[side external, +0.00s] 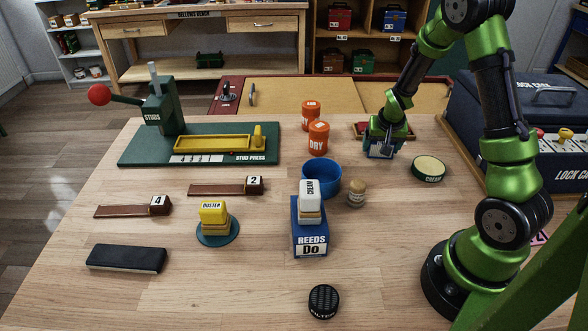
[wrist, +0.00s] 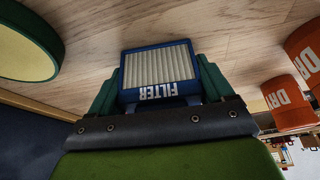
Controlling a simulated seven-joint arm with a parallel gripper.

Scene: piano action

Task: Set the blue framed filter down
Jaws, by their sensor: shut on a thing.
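The blue framed filter (wrist: 156,75) has pale pleats and a "FILTER" label, and fills the space between my fingers in the wrist view. My gripper (side external: 381,150) is shut on it at the back right of the table in the side view, where a small part of the blue filter (side external: 380,154) shows under the green fingers. The filter is low, close to the wooden table (side external: 260,285); I cannot tell whether it touches the surface.
A round green-rimmed tin (side external: 429,168) stands just right of my gripper, and orange "DRY" canisters (side external: 318,138) stand to its left. A blue bowl (side external: 321,178) and a small jar (side external: 356,193) stand nearer the front.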

